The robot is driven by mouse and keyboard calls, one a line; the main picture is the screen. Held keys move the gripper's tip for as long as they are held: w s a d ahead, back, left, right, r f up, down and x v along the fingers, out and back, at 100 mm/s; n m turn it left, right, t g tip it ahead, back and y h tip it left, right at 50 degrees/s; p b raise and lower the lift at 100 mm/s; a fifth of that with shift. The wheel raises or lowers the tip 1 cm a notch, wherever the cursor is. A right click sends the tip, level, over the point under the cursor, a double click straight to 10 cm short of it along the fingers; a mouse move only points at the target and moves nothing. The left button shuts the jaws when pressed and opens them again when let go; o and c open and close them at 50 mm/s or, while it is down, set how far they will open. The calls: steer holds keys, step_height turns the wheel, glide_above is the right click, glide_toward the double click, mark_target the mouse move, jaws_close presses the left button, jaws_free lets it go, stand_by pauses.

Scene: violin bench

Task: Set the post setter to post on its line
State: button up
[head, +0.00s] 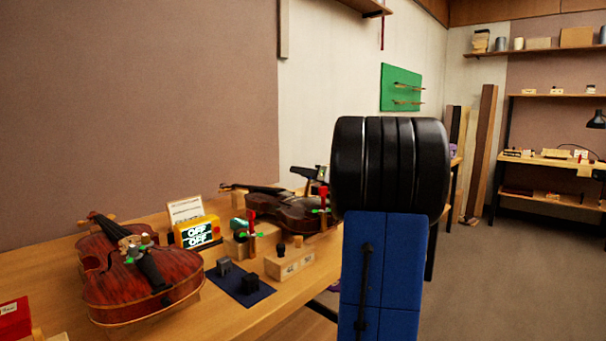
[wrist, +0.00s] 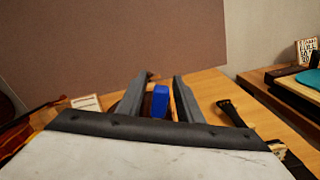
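A yellow box (head: 197,232) on the bench bears a display reading "OFF" on two lines, with a printed card (head: 185,209) behind it. Two red-topped upright levers, one nearer (head: 251,218) and one farther (head: 323,194), stand to its right with green parts beside them. I cannot tell which of these is the post setter; no label is readable. In the wrist view my gripper (wrist: 160,76) has its two fingers apart. A blue block (wrist: 159,101) shows in the gap, with space on both sides. My gripper is hidden in the head view.
A violin (head: 140,270) lies on the bench at left, another (head: 290,212) behind. A red box (head: 14,318) is at the near left. The floor at right is clear.

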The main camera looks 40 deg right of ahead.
jaws_close()
steer(key=shift+d, duration=0.1)
steer(key=shift+d+f+m, duration=0.45)
steer(key=shift+d+m, duration=0.2)
steer(key=shift+m, duration=0.55)
jaws_free()
steer(key=shift+s, duration=0.1)
